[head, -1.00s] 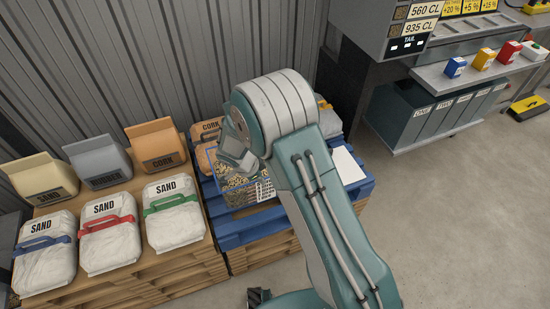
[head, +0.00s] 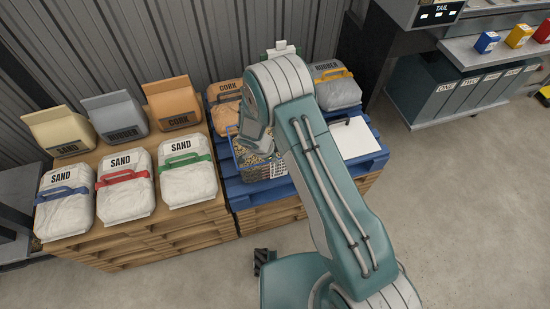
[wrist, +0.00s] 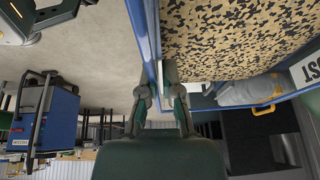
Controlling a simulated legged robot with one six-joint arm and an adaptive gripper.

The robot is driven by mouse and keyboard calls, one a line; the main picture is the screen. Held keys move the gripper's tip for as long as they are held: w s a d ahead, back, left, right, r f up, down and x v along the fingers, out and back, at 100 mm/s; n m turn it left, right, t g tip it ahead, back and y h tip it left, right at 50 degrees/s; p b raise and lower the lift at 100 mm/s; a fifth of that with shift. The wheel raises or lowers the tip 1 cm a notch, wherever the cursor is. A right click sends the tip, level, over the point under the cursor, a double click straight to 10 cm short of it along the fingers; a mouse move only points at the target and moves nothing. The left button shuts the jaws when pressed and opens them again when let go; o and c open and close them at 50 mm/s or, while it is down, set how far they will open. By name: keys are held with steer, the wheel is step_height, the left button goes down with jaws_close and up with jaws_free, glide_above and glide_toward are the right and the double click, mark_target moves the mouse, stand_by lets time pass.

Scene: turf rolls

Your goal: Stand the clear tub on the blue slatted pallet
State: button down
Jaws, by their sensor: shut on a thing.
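The clear tub (head: 258,170) has a blue rim and holds speckled tan and black granules. In the head view it is over the blue slatted pallet (head: 245,191), partly hidden behind my arm. I cannot tell whether its base touches the slats. My gripper (wrist: 158,92) is shut on the tub's blue-rimmed wall in the wrist view, where the tub (wrist: 152,35) fills the top right. The fingertips are hidden in the head view.
An orange cork bag (head: 224,92) and a grey rubber bag (head: 338,92) lie at the pallet's back. A white panel (head: 355,138) lies on its right. Sand bags (head: 188,180) crowd the wooden stack (head: 150,224) at left. A corrugated wall (head: 150,45) stands behind.

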steer(key=c, duration=0.8)
jaws_free()
steer(key=v, duration=1.2)
steer(key=d+r+n+y, duration=0.1)
steer(key=d+r+n, duration=0.35)
steer(key=r, duration=0.85)
steer(key=s+d+r+n+t+y, duration=0.1)
steer(key=s+d+r, duration=0.2)
steer(key=d+r, duration=0.15)
steer(key=s+d+r+n, duration=0.1)
steer(key=s+d+r, duration=0.2)
steer(key=r, duration=0.3)
steer(key=s+d+r+n+t+y, duration=0.1)
steer(key=s+d+r+n, duration=0.2)
steer(key=s, duration=0.5)
steer(key=s+d+r+n+t+y, duration=0.1)
steer(key=s+d+r+n+t, duration=0.1)
steer(key=s+r+n, duration=0.3)
steer(key=s+d+r, duration=0.1)
steer(key=s, duration=0.3)
steer(key=shift+d+r, duration=0.25)
steer(key=shift+d, duration=0.1)
